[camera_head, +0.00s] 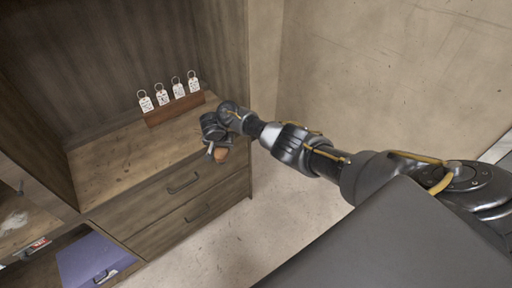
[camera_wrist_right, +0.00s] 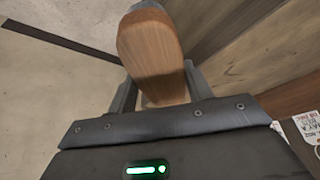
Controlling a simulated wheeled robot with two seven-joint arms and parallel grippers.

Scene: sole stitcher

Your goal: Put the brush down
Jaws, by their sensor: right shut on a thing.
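The brush shows its brown wooden body (camera_wrist_right: 152,50) in the right wrist view, between the two fingers of my right gripper (camera_wrist_right: 158,90). The right gripper is shut on it. In the head view the brush (camera_head: 222,155) is a small brown shape just below the right gripper (camera_head: 213,150), at the front right edge of the wooden cabinet top. Its bristles are hidden or too small to tell. I cannot tell whether the brush touches any surface. My left gripper is not in view.
The cabinet shelf (camera_head: 120,165) has a bare wooden top left of the gripper. A wooden block (camera_head: 175,109) with several white ring tags stands at its back. Drawers (camera_head: 190,190) lie below. A purple drawer (camera_head: 88,262) is at lower left. Open floor lies right of the cabinet.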

